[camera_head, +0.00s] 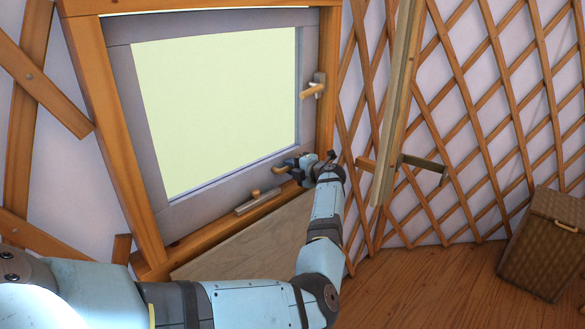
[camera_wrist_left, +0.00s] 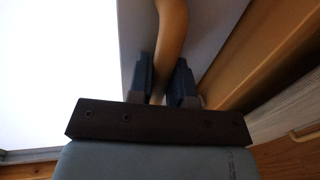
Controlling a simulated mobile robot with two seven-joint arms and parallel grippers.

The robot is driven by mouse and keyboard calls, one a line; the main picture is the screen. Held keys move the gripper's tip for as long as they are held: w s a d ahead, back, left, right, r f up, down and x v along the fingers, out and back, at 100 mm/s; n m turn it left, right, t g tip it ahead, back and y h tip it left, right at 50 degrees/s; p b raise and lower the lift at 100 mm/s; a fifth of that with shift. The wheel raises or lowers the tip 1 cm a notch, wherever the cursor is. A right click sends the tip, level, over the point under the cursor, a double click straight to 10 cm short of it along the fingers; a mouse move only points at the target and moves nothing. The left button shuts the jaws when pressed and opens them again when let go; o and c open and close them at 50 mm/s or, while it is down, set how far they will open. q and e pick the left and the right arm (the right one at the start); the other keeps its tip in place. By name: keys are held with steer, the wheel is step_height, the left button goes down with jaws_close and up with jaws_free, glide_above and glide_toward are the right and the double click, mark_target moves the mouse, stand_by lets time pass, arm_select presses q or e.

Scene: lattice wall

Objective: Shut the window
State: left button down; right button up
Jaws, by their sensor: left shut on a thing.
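The window (camera_head: 150,120) has a grey sash around a pale, bright pane, set within an orange wooden frame (camera_head: 112,130). The sash sits close to the frame; I cannot tell whether a small gap is left. My left gripper (camera_head: 296,167) is at the sash's lower right corner, shut on a tan wooden handle (camera_head: 281,169). In the left wrist view the handle (camera_wrist_left: 171,35) runs between the two dark fingers (camera_wrist_left: 162,85). A second handle (camera_head: 313,90) is on the sash's right side, and a small latch (camera_head: 256,201) is at the bottom. My right gripper is out of view.
A wooden panel (camera_head: 398,100), seen edge-on with handles on both sides, stands right of my left arm. A lattice wall (camera_head: 480,100) is behind it. A brown woven box (camera_head: 545,245) is on the wooden floor (camera_head: 430,285). A board (camera_head: 240,245) lies below the window.

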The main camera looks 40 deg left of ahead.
arm_select(q)
steer(key=shift+d+f, duration=0.25)
steer(key=shift+f, duration=0.1)
steer(key=c, duration=1.4)
jaws_free()
steer(key=shift+s, duration=0.1)
steer(key=shift+o, duration=0.2)
steer(key=shift+d+r, duration=0.15)
steer(key=shift+r, duration=0.15)
steer(key=b+v, duration=0.1)
steer(key=v, duration=0.6)
steer(key=shift+d, duration=0.25)
